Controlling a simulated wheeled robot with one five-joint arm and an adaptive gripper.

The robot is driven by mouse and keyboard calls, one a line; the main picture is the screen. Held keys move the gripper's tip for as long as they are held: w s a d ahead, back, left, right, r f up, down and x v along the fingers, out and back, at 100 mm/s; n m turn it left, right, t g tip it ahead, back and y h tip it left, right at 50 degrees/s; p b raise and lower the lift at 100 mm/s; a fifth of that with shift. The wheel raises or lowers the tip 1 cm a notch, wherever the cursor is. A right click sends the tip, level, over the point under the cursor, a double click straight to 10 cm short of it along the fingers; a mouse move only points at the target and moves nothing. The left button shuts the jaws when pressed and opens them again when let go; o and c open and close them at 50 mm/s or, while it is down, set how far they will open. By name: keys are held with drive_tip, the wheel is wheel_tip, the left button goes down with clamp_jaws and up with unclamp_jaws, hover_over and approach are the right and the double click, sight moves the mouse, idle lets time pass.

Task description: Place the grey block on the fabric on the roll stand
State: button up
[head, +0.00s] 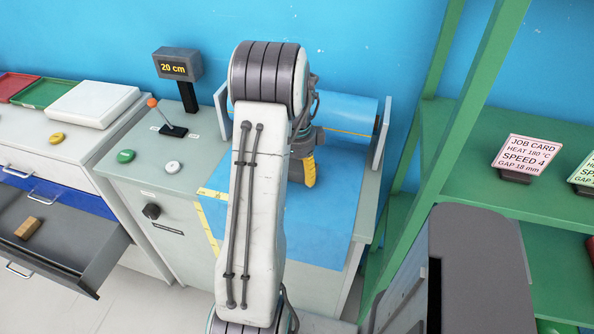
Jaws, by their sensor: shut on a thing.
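The roll stand (385,133) holds a roll of blue fabric (345,112) at the back. The fabric sheet (330,222) runs forward from it over the grey-green bench top. My gripper (304,180), with a yellow finger showing, points down over the fabric sheet in front of the roll. My own arm stands in front and hides much of the gripper. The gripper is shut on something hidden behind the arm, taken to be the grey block. I see no grey block elsewhere, and cannot tell whether the held thing touches the fabric.
A display reading 20 cm (177,65), a lever (171,128) and green and white buttons stand left on the bench. An open drawer (60,240) holds a tan block (28,228). Green shelves (473,130) with job cards stand right. Fabric right of the gripper is clear.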

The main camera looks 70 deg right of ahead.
drive_tip(key=shift+f, duration=0.1)
drive_tip(key=o, duration=0.8)
drive_tip(key=shift+f, duration=0.1)
drive_tip(key=o, duration=0.5)
drive_tip(key=shift+r, duration=0.2)
